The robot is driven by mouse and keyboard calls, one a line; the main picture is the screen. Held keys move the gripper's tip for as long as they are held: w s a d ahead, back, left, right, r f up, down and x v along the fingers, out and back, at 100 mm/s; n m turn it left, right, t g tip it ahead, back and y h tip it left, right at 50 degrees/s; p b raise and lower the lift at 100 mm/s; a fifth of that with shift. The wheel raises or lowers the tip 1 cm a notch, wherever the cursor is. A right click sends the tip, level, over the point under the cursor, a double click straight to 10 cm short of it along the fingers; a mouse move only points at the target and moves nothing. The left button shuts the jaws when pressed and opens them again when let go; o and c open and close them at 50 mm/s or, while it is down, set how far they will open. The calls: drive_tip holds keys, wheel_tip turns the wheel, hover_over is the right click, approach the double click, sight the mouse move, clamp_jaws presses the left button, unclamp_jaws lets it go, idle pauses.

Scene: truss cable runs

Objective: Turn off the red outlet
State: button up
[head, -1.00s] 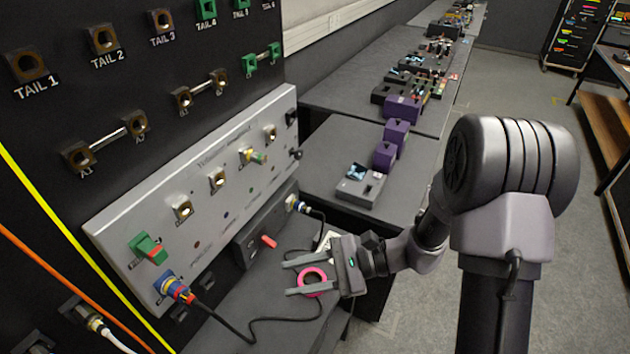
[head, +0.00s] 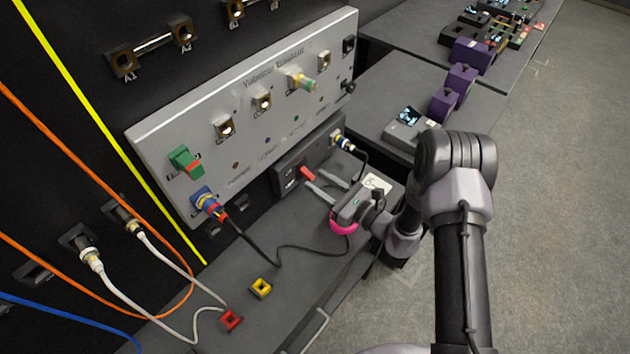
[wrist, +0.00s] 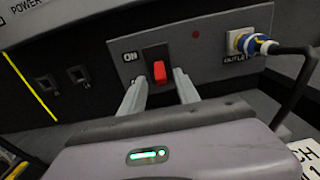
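A red switch (wrist: 159,71) sits in a dark slot on the grey power box (wrist: 215,70), with an ON label at its upper left. A lower label is partly hidden by a finger. A small dark red light (wrist: 195,35) is right of the switch. A blue-and-yellow plug (wrist: 258,45) sits in the outlet at the box's right. My gripper (wrist: 160,79) is open and empty, one finger to each side of the switch and below it; contact cannot be told. In the head view, my gripper (head: 317,181) points at the box beside the red switch (head: 307,173).
The grey panel (head: 240,110) with connectors stands above the box. Yellow (head: 261,288) and red (head: 231,320) blocks lie at the front. White cables run at left.

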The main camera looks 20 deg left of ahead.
drive_tip(key=shift+x, duration=1)
clamp_jaws()
drive_tip(key=f+b, duration=0.1)
drive_tip(key=b, duration=0.3)
drive_tip(key=shift+f+y, duration=0.2)
drive_tip(key=shift+y, duration=0.2)
drive_tip(key=shift+r+y+b, duration=0.1)
drive_tip(key=shift+y+b, duration=0.3)
drive_tip(key=shift+b, duration=0.35)
drive_tip(key=shift+r, duration=0.2)
unclamp_jaws()
